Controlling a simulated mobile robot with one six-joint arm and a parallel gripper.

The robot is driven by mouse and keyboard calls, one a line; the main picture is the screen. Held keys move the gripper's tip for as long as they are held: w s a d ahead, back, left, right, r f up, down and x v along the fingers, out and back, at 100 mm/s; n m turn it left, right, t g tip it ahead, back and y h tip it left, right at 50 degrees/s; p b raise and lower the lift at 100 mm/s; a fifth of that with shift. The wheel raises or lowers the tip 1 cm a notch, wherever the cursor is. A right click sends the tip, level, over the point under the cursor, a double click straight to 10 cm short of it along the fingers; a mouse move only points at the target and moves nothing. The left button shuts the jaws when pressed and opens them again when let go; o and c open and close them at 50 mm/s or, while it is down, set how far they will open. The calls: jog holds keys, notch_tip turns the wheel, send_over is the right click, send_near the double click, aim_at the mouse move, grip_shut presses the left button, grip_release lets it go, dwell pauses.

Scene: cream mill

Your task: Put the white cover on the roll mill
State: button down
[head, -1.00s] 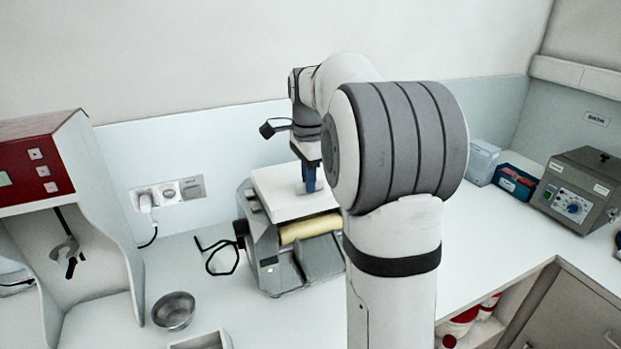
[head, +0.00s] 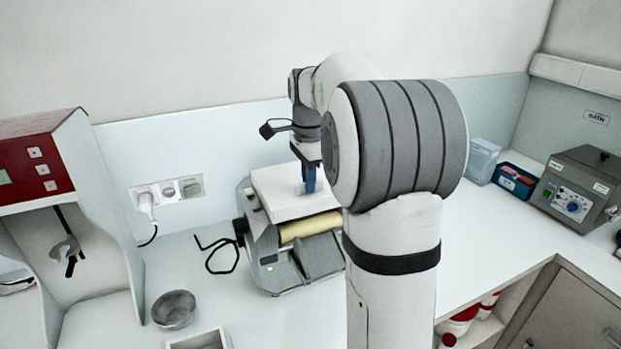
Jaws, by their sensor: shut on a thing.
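The roll mill (head: 300,270) stands on the white counter near the wall, with a grey body and a pale yellow roller (head: 310,227) showing at its front. The white cover (head: 284,200) lies over the top of the mill, over its rear part, with the roller still showing in front of its near edge. My gripper (head: 309,188) points down at the cover's upper side, its blue fingers shut on the cover. The grip itself is too small to make out. My arm hides the right end of the mill and cover.
A metal bowl (head: 174,309) and a white tray (head: 200,340) are at the front left, beside a red-and-white machine (head: 45,165). A grey bath unit (head: 580,190) and a blue box (head: 514,180) stand at the right.

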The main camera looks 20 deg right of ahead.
jog(key=c, duration=1.4)
grip_release()
jog(key=shift+c, duration=0.2)
notch_tip(320, 180, up, 8)
jog(key=shift+f+b, duration=0.15)
jog(key=shift+b, duration=0.2)
jog(key=s+a+f+n+t, duration=0.1)
jog(key=s+a+f+n, duration=0.2)
jog(key=s+f+n, duration=0.2)
jog(key=s+a+f+n+t, duration=0.1)
jog(key=s+a+f+n, duration=0.3)
jog(key=s+n, duration=0.3)
jog(key=s+a+f+n+t+b, duration=0.1)
jog(key=s+a+f+n, duration=0.3)
jog(key=s, duration=0.8)
notch_tip(320, 180, down, 2)
jog(key=shift+s+a+f+n, duration=0.15)
jog(key=shift+a+f+n, duration=0.1)
jog(key=shift+n, duration=0.85)
